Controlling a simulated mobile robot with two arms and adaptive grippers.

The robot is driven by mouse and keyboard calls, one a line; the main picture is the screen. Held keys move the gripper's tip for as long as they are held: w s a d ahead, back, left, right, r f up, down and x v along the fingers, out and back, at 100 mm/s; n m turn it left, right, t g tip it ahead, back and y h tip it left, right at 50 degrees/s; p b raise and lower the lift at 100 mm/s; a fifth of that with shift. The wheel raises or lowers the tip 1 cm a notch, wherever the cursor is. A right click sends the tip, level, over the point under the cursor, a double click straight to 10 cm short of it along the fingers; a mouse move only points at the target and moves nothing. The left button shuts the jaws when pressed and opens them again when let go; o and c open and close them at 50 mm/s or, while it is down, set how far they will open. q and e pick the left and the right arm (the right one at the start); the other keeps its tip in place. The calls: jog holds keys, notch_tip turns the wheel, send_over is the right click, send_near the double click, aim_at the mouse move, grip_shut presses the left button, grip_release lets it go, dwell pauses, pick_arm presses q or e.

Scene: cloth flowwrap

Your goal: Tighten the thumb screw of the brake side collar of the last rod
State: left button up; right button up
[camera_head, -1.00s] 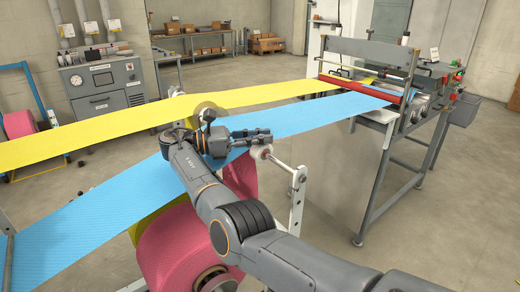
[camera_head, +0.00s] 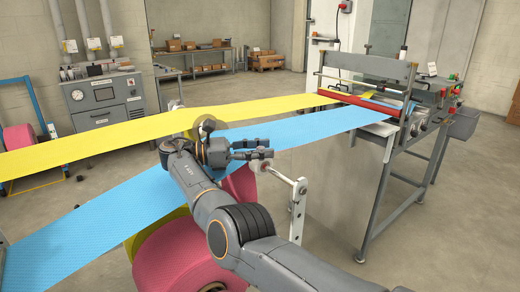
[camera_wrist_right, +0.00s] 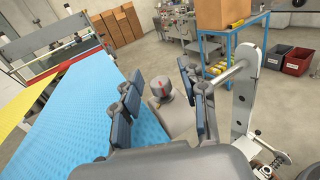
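A grey thumb screw (camera_wrist_right: 160,87) with a red mark shows between the fingers, on a pale collar body (camera_wrist_right: 172,118). Gaps show on both sides of the screw, and I cannot tell the depth between it and the pads. The rod (camera_wrist_right: 224,74) runs to a white bracket (camera_wrist_right: 242,110). My left gripper is out of view.
The blue web (camera_head: 100,202) and yellow web (camera_head: 90,138) run to the machine (camera_head: 365,75) at right. A pink roll (camera_head: 170,255) lies below my right arm. The white bracket arm (camera_head: 298,210) stands right of the gripper. Open floor lies behind.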

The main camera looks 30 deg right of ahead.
aim_at(260, 148)
notch_tip(260, 148, up, 10)
dwell(0.6)
